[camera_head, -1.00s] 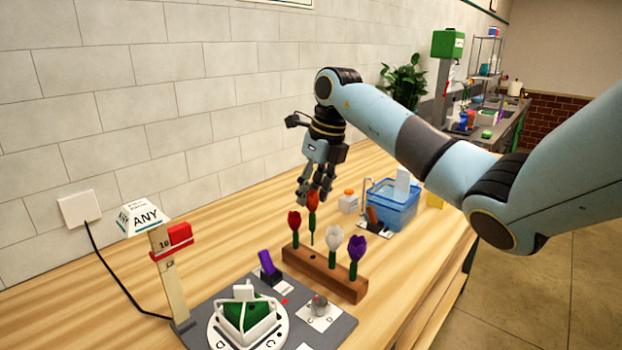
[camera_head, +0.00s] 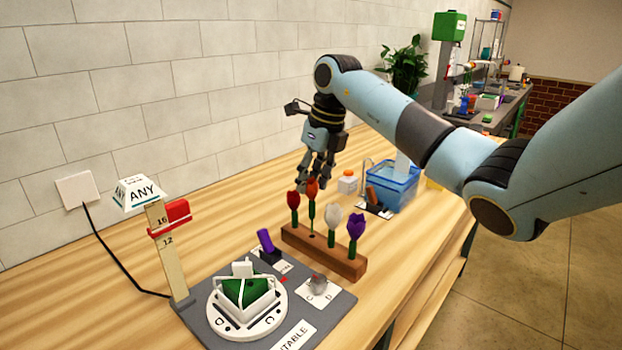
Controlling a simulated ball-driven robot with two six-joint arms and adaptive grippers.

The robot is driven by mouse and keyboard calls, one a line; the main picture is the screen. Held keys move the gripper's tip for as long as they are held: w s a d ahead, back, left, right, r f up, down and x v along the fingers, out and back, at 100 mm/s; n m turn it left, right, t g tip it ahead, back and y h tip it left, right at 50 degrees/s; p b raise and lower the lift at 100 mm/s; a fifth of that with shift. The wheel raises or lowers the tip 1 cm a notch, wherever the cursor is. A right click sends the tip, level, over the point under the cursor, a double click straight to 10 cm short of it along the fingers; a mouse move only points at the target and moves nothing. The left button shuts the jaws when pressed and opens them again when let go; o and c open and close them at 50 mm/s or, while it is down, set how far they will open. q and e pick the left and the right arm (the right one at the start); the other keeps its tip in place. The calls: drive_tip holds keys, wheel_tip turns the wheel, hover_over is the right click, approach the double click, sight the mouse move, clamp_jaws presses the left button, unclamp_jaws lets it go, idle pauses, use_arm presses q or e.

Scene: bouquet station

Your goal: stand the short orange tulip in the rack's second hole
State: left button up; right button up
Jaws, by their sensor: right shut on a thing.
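My right gripper (camera_head: 314,180) is shut on the orange-red tulip (camera_head: 312,190) near its bloom. The tulip hangs upright, its green stem over the wooden rack (camera_head: 345,264), between the red tulip and the white tulip. The stem's lower end is close to the second hole (camera_head: 312,236); I cannot tell for certain whether it is in it. The rack holds a red tulip (camera_head: 293,200) at its left end, a white tulip (camera_head: 332,216) and a purple tulip (camera_head: 356,227) at its right end. My left gripper is not in view.
A grey board (camera_head: 205,312) with a green-and-white piece on a round dial (camera_head: 247,310) lies in front. A post with a red slider (camera_head: 172,214) stands at left. Behind the rack are a small orange-capped bottle (camera_head: 347,182) and a blue tub (camera_head: 392,190). The wall is behind.

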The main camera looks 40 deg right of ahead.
sight(312, 192)
drive_tip(key=shift+s+b+x, duration=0.2)
drive_tip(key=shift+b+x, duration=0.65)
drive_tip(key=shift+b, duration=0.05)
drive_tip(key=shift+s+b+x, duration=0.2)
drive_tip(key=shift+b+x, duration=0.7)
idle(3.2)
drive_tip(key=shift+d+f, duration=0.1)
drive_tip(key=shift+d, duration=0.05)
idle(0.5)
drive_tip(key=o, duration=0.8)
drive_tip(key=shift+p+v, duration=2.4)
drive_tip(key=shift+v, duration=0.85)
